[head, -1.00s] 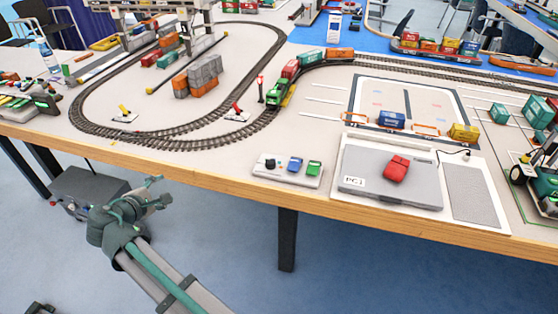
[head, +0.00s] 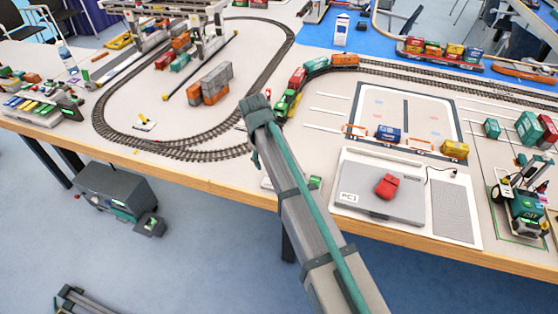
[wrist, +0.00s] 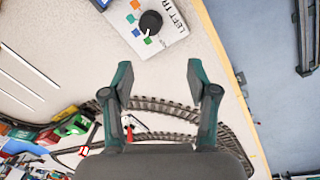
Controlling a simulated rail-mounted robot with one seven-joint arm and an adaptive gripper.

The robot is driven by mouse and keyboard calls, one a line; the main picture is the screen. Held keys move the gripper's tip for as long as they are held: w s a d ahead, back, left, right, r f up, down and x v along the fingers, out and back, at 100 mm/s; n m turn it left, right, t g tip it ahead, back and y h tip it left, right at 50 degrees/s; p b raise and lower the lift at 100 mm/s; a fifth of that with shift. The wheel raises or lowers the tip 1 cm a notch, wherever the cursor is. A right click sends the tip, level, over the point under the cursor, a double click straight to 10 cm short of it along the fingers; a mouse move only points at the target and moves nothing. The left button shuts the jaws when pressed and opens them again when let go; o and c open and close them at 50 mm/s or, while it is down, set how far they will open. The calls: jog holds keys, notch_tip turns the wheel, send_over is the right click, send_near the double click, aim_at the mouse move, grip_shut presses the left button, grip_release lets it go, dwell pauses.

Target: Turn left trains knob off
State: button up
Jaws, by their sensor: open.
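The black round knob (wrist: 151,22) sits on a white control panel (wrist: 172,36) marked "LEFT TR…" at the top of the wrist view. Several small coloured squares lie beside the knob. My gripper (wrist: 157,70) is open and empty. Its two dark green fingers point toward the panel, with the knob beyond the fingertips and not between them. In the head view my arm covers most of the panel, and only slivers show (head: 266,184).
The table's wooden front edge (head: 190,186) runs close by. Bare table lies left of the panel.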

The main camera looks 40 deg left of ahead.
notch_tip(320, 180, up, 2)
jog(key=w+d+m+g+p, duration=0.1)
jog(key=w+d+g, duration=0.1)
jog(key=d, duration=0.1)
jog(key=f+p, duration=0.1)
jog(key=f, duration=0.4)
jog(key=f+p, duration=0.2)
jog(key=f, duration=0.4)
jog(key=shift+w+a, duration=0.15)
jog(key=shift+a, duration=0.05)
jog(key=shift+r, duration=0.1)
grip_shut()
